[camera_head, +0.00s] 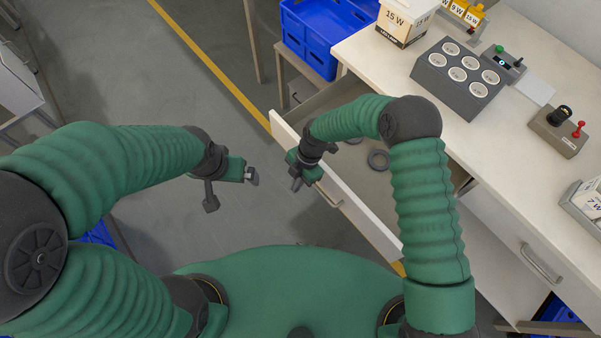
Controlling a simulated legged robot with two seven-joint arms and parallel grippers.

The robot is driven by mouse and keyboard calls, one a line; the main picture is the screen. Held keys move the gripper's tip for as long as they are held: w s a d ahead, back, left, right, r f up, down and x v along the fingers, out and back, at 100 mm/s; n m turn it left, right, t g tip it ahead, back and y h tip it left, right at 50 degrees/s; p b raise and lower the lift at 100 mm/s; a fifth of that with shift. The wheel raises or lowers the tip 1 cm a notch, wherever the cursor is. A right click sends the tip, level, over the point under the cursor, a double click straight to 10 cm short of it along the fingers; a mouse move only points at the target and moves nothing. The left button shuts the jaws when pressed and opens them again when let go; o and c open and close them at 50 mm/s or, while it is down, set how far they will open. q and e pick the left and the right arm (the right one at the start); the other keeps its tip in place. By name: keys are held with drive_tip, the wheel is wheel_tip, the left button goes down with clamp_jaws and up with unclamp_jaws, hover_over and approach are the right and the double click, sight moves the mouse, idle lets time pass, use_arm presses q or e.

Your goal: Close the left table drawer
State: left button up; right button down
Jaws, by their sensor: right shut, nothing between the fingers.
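The left table drawer (366,222) is pulled out from under the white table, and its pale front panel slants across the middle of the view. Its grey handle (327,196) is on the outer face. My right gripper (298,183) is shut and empty, at the drawer's front panel near the handle; I cannot tell if it touches. My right arm hides part of the drawer's inside. My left gripper (231,190) is open and empty, over the floor to the left of the drawer, its fingers apart.
Dark rings (378,160) lie in the drawer. The right drawer (513,245) looks shut. On the tabletop (390,62) stand a grey socket block (435,80), a 15 W box (402,24) and a switch box (556,130). Blue bins (318,35) stand behind.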

use_arm(q)
drive_tip(key=shift+r+p, duration=0.35)
drive_tip(key=shift+r, duration=0.05)
use_arm(e)
drive_tip(key=shift+w+d, duration=1.25)
drive_tip(key=shift+d, duration=0.15)
